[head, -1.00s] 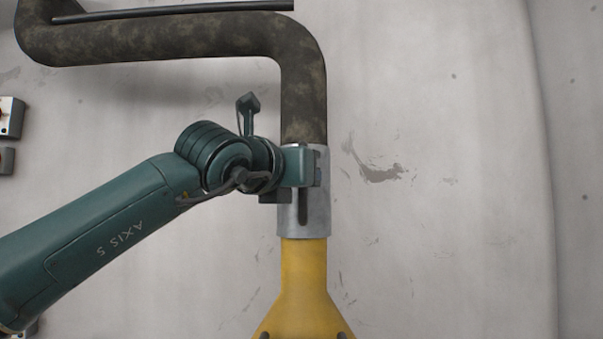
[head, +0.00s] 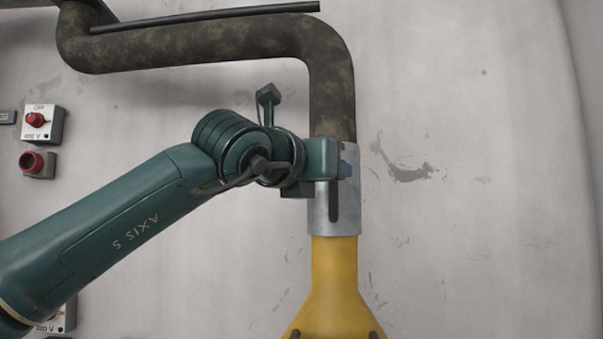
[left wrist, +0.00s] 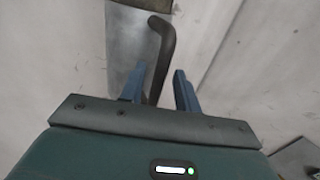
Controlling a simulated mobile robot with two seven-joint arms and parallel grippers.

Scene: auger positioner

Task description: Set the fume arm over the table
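The fume arm has a mottled dark hose (head: 333,90), a grey metal collar (head: 322,222) and a yellow hood (head: 335,285), whose lower end is cut off in the head view. A dark bar handle (head: 334,205) stands on the collar; it also shows in the left wrist view (left wrist: 163,40). My left gripper (head: 340,172) is at the collar. In the left wrist view its two blue fingers (left wrist: 160,86) stand apart with the handle between them, nearer the left finger and with a gap to the right one. My right gripper and the table are not in view.
A pale, stained wall (head: 480,170) fills the background. Two red-knobbed switch boxes (head: 42,122) are on it at the left, and another box (head: 68,318) is partly behind my arm. A dark rod (head: 210,17) runs along the hose's upper stretch. The wall right of the collar is bare.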

